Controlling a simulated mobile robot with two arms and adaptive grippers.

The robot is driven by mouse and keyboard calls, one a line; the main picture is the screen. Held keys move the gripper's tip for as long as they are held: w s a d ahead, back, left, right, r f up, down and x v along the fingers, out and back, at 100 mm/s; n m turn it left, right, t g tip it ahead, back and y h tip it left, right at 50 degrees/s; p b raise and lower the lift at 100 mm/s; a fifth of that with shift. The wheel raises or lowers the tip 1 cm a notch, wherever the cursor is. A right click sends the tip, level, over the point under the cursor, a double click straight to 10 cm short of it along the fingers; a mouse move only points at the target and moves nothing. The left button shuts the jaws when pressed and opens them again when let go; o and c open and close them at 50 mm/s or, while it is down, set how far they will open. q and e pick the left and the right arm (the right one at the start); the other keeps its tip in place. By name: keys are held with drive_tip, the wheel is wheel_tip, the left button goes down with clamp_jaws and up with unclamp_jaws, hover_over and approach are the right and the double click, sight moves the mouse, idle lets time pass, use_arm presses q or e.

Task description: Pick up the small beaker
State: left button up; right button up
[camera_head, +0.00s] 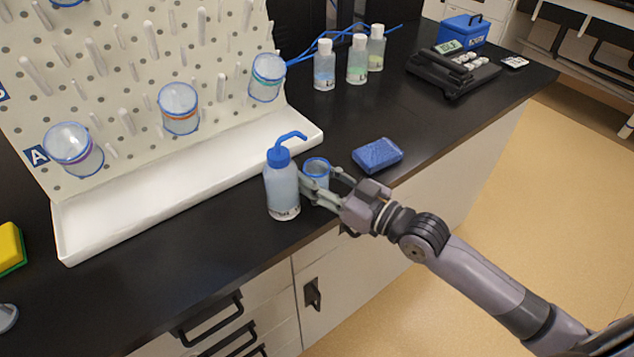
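A small beaker (316,168) with a blue rim stands on the black counter, just right of a wash bottle (283,188) with a blue cap and bent spout. My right gripper (321,184) reaches in from the right. Its fingers are spread on either side of the beaker, one on the near side and one at its right. The near finger hides the beaker's lower part and passes close to the wash bottle. I cannot tell whether both fingers touch the beaker. My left gripper is not in view.
A white pegboard rack (130,70) with several beakers on its pegs stands at the left, above a white drip tray (180,192). A blue sponge (377,155) lies right of the beaker. Several capped bottles (357,60) stand behind. The counter's front edge is close.

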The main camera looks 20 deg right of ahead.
sight(317, 165)
drive_tip(key=c, duration=0.5)
drive_tip(key=shift+r, duration=0.2)
drive_tip(key=shift+r, duration=1.4)
drive_tip(key=shift+s+d+r, duration=0.1)
drive_tip(key=shift+s+r, duration=0.05)
drive_tip(key=shift+v, duration=8.6)
drive_tip(key=shift+s+r, duration=0.1)
drive_tip(key=shift+s, duration=0.1)
